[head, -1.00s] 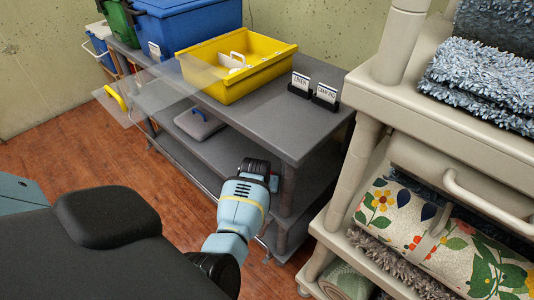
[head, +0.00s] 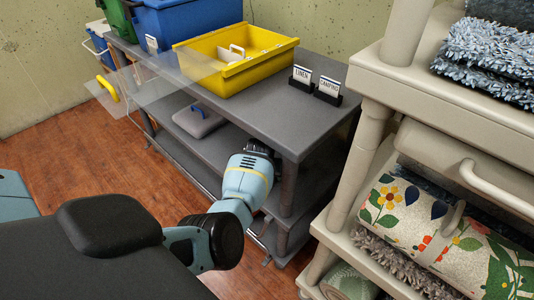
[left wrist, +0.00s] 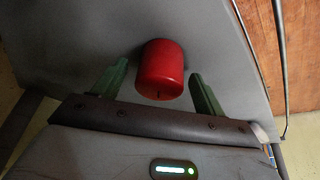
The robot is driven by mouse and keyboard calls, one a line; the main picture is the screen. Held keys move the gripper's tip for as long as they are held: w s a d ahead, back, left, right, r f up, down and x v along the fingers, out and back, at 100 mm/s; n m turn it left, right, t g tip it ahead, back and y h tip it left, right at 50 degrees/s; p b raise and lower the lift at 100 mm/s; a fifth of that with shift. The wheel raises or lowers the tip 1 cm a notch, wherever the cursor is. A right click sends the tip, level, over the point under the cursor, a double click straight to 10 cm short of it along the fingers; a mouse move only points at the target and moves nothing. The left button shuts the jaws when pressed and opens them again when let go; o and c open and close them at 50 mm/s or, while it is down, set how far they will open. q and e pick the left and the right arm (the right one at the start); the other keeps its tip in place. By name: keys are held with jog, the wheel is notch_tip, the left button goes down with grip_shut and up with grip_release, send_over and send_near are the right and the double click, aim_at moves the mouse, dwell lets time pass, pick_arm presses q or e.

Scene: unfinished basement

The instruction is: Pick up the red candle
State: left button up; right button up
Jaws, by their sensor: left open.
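The red candle (left wrist: 162,68) is a short, thick cylinder on a grey shelf surface (left wrist: 95,30) in the left wrist view. My left gripper (left wrist: 160,72) is open, with one green finger on each side of the candle. Small gaps show between the fingers and the candle, so it is not clamped. In the head view, my left arm reaches in under the top of the grey shelf unit (head: 280,120); the gripper and the candle are hidden there. My right gripper is not in view.
A yellow bin (head: 237,72) and two labelled card holders (head: 328,88) stand on the grey unit's top. A grey case with a blue handle (head: 198,120) lies on a lower shelf. A beige rack (head: 440,95) with rugs stands close on the right.

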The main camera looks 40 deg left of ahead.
pick_arm(q)
jog(key=c, duration=1.1)
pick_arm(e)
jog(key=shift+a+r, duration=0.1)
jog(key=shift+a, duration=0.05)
pick_arm(q)
jog(key=shift+r, duration=0.2)
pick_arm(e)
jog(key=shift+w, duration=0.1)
